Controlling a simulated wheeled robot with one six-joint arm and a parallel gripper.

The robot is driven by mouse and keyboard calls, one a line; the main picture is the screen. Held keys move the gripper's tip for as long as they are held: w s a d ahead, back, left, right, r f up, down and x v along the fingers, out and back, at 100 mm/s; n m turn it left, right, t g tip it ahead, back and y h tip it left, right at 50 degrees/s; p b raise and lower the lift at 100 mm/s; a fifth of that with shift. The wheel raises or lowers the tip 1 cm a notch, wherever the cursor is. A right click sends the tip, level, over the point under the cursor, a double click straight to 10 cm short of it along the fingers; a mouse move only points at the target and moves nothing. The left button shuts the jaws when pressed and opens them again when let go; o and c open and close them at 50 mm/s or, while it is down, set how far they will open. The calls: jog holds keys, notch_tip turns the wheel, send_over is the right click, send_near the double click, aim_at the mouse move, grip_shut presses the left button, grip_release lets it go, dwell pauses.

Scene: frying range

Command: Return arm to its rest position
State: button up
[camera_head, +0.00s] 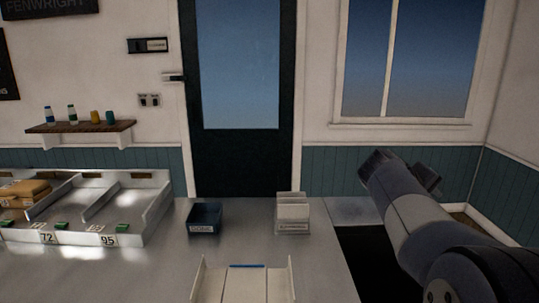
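My arm (425,228) reaches up from the lower right corner of the head view toward the upper left. Its end, with my gripper (400,168), is raised beyond the right edge of the metal counter, in front of the teal wall panelling. The end is dark and seen from behind and the side. The fingertips cannot be made out, so I cannot tell whether it is open or shut. Nothing is seen held in it.
A metal counter (170,265) holds a divided tray (152,205) with brown packets (25,192), a dark blue box (205,218), a white holder (292,215) and a pale open tray (246,285). A dark door (240,160) stands behind. The counter's middle is mostly clear.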

jog(key=x, duration=0.6)
notch_tip(320, 180, up, 6)
jog(key=p, duration=0.5)
jog(key=shift+p, duration=0.4)
jog(key=shift+s+a, duration=0.1)
jog(key=shift+a, duration=0.05)
